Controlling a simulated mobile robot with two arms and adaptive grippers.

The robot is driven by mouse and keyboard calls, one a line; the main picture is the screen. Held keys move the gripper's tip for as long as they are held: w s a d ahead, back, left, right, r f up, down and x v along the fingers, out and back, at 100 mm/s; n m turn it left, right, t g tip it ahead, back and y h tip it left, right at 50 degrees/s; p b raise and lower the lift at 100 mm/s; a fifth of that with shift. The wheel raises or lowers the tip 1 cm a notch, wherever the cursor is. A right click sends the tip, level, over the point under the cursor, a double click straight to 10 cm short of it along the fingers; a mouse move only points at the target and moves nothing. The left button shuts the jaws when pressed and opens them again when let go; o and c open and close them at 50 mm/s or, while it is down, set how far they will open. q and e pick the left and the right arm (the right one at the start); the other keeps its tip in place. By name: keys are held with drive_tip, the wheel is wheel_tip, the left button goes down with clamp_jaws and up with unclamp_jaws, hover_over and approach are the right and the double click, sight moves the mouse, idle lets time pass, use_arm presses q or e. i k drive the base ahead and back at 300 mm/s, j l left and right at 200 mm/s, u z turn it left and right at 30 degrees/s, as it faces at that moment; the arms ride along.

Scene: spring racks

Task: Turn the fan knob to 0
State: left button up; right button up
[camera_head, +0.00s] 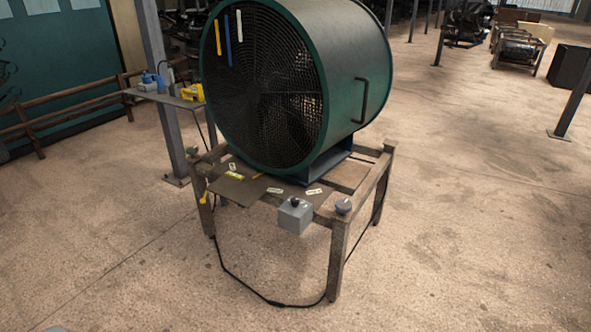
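A large green drum fan (345,60) with a dark front grille stands on a wooden frame table (338,262). A grey control box (296,219) is fixed at the table's front edge. A small dark knob (295,202) sits on top of the box. The knob's markings and pointer are too small to read, so its setting cannot be told.
Small labels (314,191) and a brown board (240,190) lie on the table. A black cable (275,303) runs over the floor in front. A steel post (165,100) and a side shelf (160,97) stand at left. The floor in front and at right is open.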

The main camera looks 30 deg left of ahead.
sight(294, 201)
drive_tip(key=i+j+u, duration=0.15)
drive_tip(key=i+j, duration=0.2)
drive_tip(key=j, duration=0.25)
drive_tip(key=i+j+u, duration=0.1)
drive_tip(key=i+j, duration=0.3)
drive_tip(key=j, duration=0.15)
